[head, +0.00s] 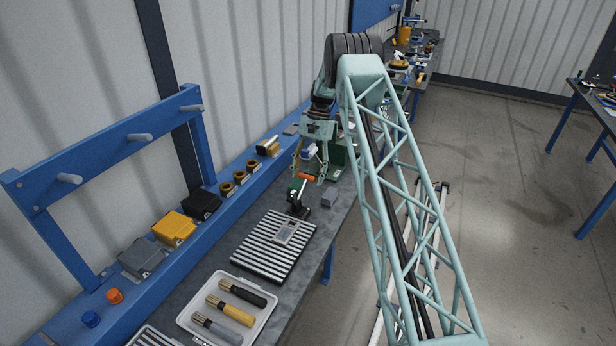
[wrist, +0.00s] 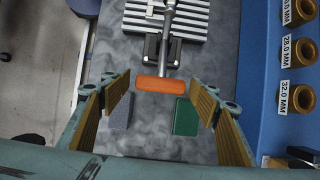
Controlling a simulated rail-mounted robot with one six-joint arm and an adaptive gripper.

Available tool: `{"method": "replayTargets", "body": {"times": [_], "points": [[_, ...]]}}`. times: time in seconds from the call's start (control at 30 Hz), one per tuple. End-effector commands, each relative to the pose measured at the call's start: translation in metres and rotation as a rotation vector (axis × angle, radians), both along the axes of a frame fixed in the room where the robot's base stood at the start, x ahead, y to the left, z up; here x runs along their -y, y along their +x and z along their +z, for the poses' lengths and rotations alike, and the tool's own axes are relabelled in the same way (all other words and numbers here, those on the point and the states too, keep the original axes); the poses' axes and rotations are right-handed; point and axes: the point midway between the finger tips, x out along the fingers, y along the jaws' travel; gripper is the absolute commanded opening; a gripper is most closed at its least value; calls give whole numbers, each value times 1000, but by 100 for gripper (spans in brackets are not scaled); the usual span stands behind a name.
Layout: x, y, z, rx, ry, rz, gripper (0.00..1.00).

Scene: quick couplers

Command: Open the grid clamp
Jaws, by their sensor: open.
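The grid clamp (head: 298,208) has a dark base at the far end of the ribbed grid plate (head: 262,262). Its metal lever ends in an orange handle (head: 306,177), which also shows crosswise in the wrist view (wrist: 161,84). My gripper (head: 311,168) is over the handle. In the wrist view my gripper (wrist: 158,90) is open, its ribbed pads on either side of the orange handle. A gap shows on both sides, so the jaws are not closed on it. A small flat piece (head: 286,232) lies on the grid plate at the clamp.
A grey block (wrist: 120,112) and a green block (wrist: 186,117) lie on the bench near the fingers. A tray (head: 190,318) of brushes stands nearer. Brown rings (head: 226,188) and a yellow box (head: 174,229) line the blue ledge at left.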

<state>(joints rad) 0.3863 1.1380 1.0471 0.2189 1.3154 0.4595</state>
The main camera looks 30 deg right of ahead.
Motion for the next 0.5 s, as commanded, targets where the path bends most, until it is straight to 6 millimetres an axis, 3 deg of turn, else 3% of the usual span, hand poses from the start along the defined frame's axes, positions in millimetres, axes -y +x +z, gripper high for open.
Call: {"method": "replayTargets", "body": {"times": [0.27,0.5], "points": [[1,1,4,-1,2,0,56],[8,5,23,-1,1,0,56]]}}
